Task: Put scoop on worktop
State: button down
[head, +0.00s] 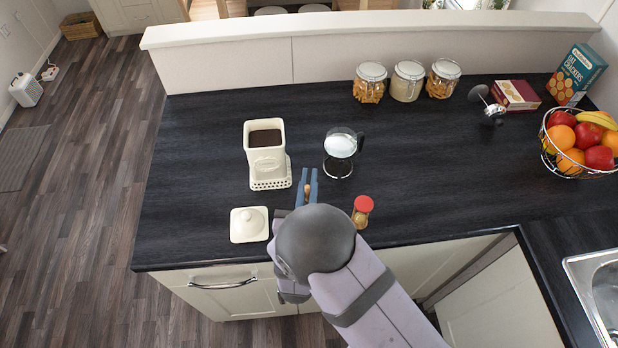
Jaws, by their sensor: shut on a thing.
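My gripper (307,175) has blue fingers and is low over the dark worktop (220,110), between a cream canister and a glass press. The fingers are shut on a small brown, wood-coloured thing, which I take to be the scoop (308,188). Only a little of it shows between the fingers. The rest is hidden by my gripper and wrist. I cannot tell whether it touches the worktop.
The open cream canister (266,155) of dark coffee stands left, its lid (249,225) in front. The glass press (341,152) and a red-lidded jar (362,211) are close on the right. Several glass jars (408,82) stand behind. The worktop's left end is clear.

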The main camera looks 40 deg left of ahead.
jog(key=shift+f, duration=0.15)
jog(key=c, duration=1.9)
grip_release()
jog(key=shift+o, duration=0.2)
jog(key=b+v, duration=0.5)
jog(key=v, duration=0.7)
